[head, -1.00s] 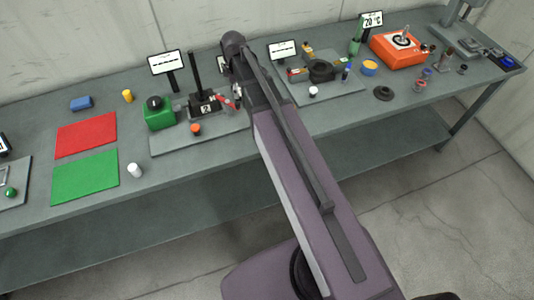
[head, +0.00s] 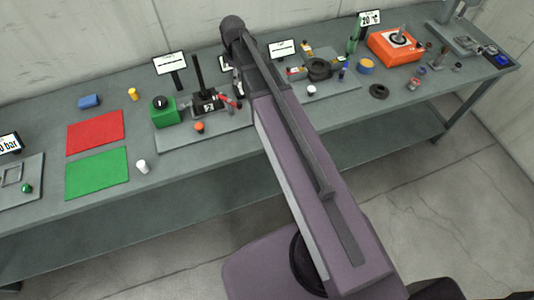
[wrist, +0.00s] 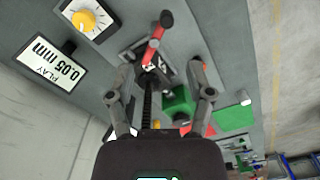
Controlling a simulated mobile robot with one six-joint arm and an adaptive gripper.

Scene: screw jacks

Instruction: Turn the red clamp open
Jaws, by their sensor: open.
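The red clamp (wrist: 155,45) is a short red lever with a dark end, seen ahead of my gripper in the wrist view. In the head view the red clamp (head: 229,100) shows beside the dark post of the screw jack (head: 205,98), just left of my arm. My gripper (wrist: 160,80) is open, one finger on each side of the picture, with the lever beyond the tips and between them. I see no contact. A black threaded rod (wrist: 147,105) shows between the fingers. My arm hides most of the gripper in the head view.
A green block (head: 164,110) with a dark knob stands left of the jack, and an orange-topped piece (head: 199,127) stands in front. A sign (wrist: 43,58) reads "PLAY 0.05 mm". Red (head: 96,132) and green (head: 97,173) mats lie farther left.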

